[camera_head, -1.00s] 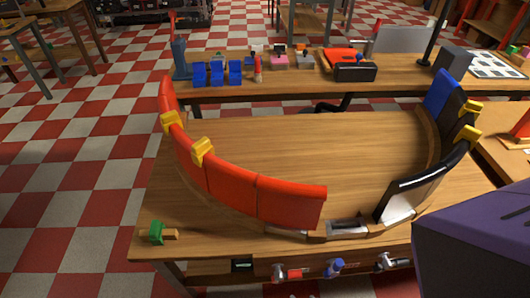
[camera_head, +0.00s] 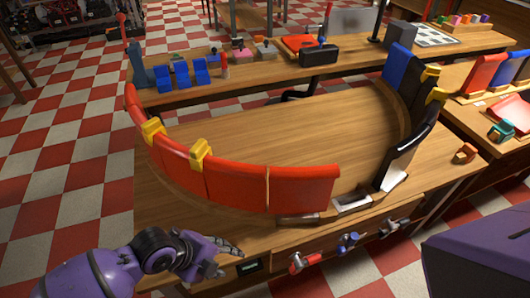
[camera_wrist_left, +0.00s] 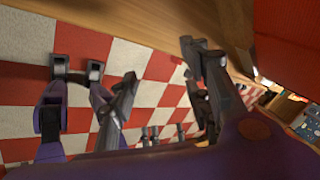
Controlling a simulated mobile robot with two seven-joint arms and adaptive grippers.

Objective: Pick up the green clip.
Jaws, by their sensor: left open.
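The green clip that lay on the table's front left corner does not show now; my left arm covers that area. A teal-green clip (camera_head: 501,131) is on the side table at the right, far from my left gripper. My left gripper (camera_head: 229,261) is open over the table's front left edge, below the curved red panels. In the left wrist view my open left gripper (camera_wrist_left: 158,68) has its fingers apart, with checkered floor behind and nothing visible between them. My right gripper is not in view.
Curved red panels (camera_head: 235,180) with yellow clips (camera_head: 201,153) stand on the main table (camera_head: 300,130). Black and white panels (camera_head: 405,155) close its right side. An orange clip (camera_head: 466,153) lies near the right edge.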

